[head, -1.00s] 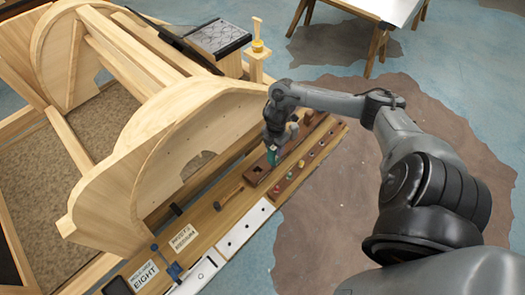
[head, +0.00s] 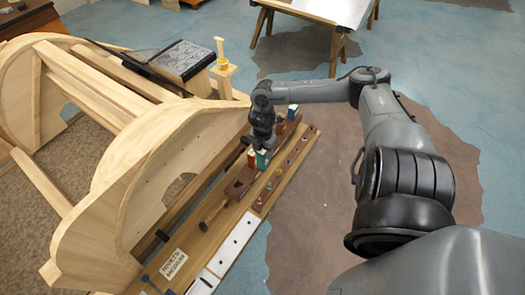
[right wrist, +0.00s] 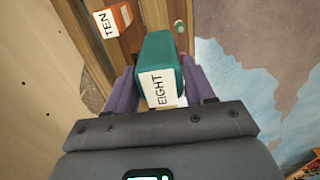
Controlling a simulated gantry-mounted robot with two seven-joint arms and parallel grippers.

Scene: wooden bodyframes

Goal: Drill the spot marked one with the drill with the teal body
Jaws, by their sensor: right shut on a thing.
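In the head view my right gripper (head: 262,150) is shut on the teal drill (head: 264,160), just above the wooden board beside the bodyframe. In the right wrist view the teal drill (right wrist: 157,62) sits between the two purple fingers and bears a white label reading EIGHT. Its bit is hidden, and I cannot tell whether it is clear of its holder. The light wooden bodyframe (head: 110,205) stands to the left, with small dark dots on its curved panel. I cannot make out a spot marked one. My left gripper is not in view.
An orange drill labelled TEN (right wrist: 118,18) stands close ahead; a blue one (head: 293,111) stands beyond it on the board.

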